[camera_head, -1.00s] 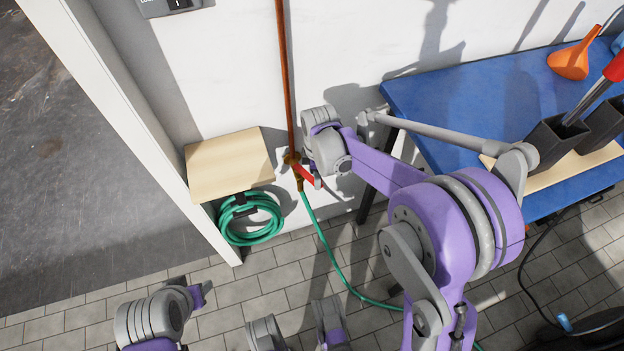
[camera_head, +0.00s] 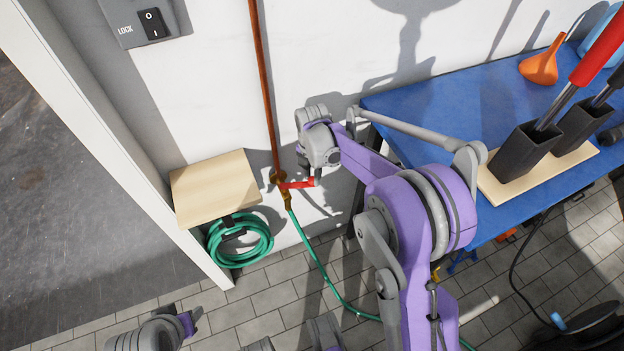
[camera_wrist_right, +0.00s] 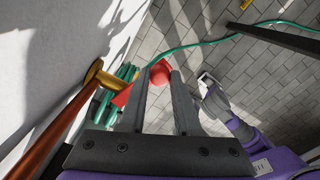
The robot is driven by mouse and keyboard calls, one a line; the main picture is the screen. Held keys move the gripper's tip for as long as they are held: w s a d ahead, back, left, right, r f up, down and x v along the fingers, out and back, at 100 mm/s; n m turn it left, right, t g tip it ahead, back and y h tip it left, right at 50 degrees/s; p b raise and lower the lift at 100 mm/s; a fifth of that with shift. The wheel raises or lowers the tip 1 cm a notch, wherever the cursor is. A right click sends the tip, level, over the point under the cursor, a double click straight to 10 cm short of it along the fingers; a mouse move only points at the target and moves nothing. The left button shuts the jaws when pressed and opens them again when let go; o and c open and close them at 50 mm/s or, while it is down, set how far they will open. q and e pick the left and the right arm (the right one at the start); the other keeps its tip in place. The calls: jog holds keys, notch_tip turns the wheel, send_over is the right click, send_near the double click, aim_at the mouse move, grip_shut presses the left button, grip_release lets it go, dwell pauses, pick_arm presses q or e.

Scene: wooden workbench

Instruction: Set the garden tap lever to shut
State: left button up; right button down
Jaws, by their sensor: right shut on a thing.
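The garden tap (camera_head: 281,181) is brass and sits at the foot of a copper pipe on the white wall. Its red lever (camera_head: 296,184) points right from the tap, nearly level and tilted slightly up. My right gripper (camera_head: 314,178) is shut on the lever's outer end. In the right wrist view the lever's round red end (camera_wrist_right: 161,70) sits between the fingertips of the right gripper (camera_wrist_right: 163,80), and the brass tap (camera_wrist_right: 96,72) is to the left. Parts of my left arm show at the bottom left of the head view; its fingers cannot be made out.
A green hose (camera_head: 318,262) runs down from the tap to the tiled floor. A wooden shelf (camera_head: 212,187) with a coiled green hose (camera_head: 238,240) below it is on the left. A blue table (camera_head: 430,100) with black holders (camera_head: 525,152) stands on the right.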

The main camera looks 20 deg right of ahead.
jog(key=shift+w+n, duration=0.3)
dwell(0.4)
jog(key=c, duration=0.6)
grip_release()
notch_tip(320, 180, up, 11)
jog(key=p, duration=0.2)
jog(key=shift+f, duration=0.1)
